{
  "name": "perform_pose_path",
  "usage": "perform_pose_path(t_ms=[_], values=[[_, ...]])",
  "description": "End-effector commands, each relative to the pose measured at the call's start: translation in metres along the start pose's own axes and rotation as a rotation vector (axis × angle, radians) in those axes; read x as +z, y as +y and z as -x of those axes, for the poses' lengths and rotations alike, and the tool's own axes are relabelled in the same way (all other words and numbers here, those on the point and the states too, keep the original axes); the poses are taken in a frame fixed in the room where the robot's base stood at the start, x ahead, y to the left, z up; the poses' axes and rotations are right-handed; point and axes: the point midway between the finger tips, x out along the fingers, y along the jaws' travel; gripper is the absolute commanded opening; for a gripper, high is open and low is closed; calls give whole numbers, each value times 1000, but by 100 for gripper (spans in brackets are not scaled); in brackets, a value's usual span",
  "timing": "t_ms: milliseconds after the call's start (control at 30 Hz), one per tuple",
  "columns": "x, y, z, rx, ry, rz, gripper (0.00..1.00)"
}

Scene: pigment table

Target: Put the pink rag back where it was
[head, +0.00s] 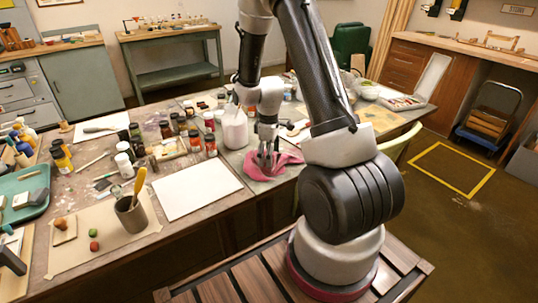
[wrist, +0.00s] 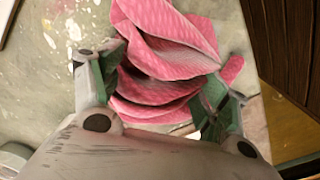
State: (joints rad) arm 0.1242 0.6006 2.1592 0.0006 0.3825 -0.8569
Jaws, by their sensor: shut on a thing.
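The pink rag (head: 258,163) lies crumpled near the front edge of the worktable (head: 200,240), to the right of a white sheet. My gripper (head: 266,158) points down over it and is shut on the rag. In the wrist view the rag (wrist: 165,60) is bunched in folds between the two fingers of my gripper (wrist: 165,95), and part of it spreads beyond the right finger. Whether the rag's lower side touches the table cannot be told.
A white container (head: 234,128) stands just behind the rag. The white sheet (head: 197,189) lies flat to the left. A dark cup with a brush (head: 131,215) stands further left. Several paint bottles (head: 195,138) crowd the middle. The table edge is close on the right in the wrist view.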

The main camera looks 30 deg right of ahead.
Motion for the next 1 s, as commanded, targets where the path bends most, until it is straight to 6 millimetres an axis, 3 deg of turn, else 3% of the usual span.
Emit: perform_pose_path(t_ms=[233,267,367,767,867,1000], values=[[0,0,-3,0,0,0,45],[0,0,-2,1,1,0,81],[0,0,-2,1,1,0,97],[0,0,1,1,1,0,97],[-1,1,12,3,3,0,97],[-1,1,40,5,4,0,97]])
